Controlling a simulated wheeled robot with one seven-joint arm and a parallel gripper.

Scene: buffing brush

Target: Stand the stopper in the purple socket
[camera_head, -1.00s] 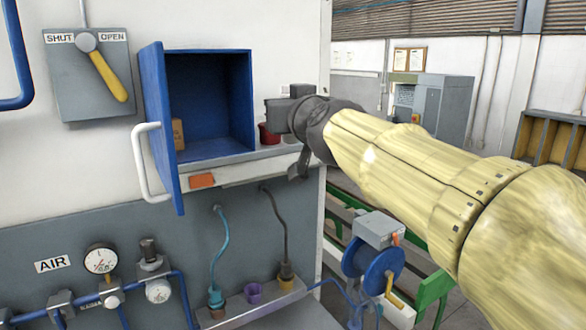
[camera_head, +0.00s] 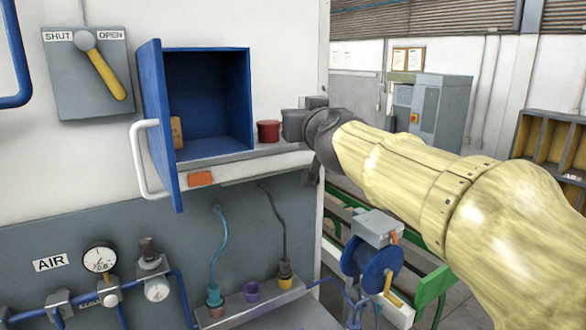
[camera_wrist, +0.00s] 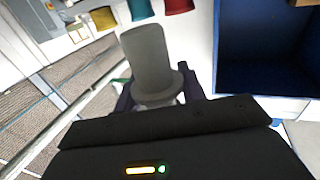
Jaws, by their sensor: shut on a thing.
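The stopper (camera_wrist: 148,58) shows in the wrist view as a grey, slightly tapered plug with a wider round collar. My gripper (camera_wrist: 158,95) is shut on it around the collar end, and the plug points away from the palm. In the head view my gripper (camera_head: 296,125) is beside the shelf in front of the cabinet, partly hidden by my wrist, and I cannot make out the stopper clearly. The purple socket (camera_head: 252,292) sits on the low grey ledge, well below my gripper. It looks empty from here and is not in the wrist view.
A red cup (camera_head: 268,130) stands on the shelf beside the open blue cabinet (camera_head: 210,100). Teal (camera_wrist: 131,8) and yellow (camera_wrist: 103,19) cups show in the wrist view. A teal-hosed socket (camera_head: 214,298) and a dark-hosed yellow socket (camera_head: 285,275) flank the purple one. The blue door (camera_head: 160,120) juts out.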

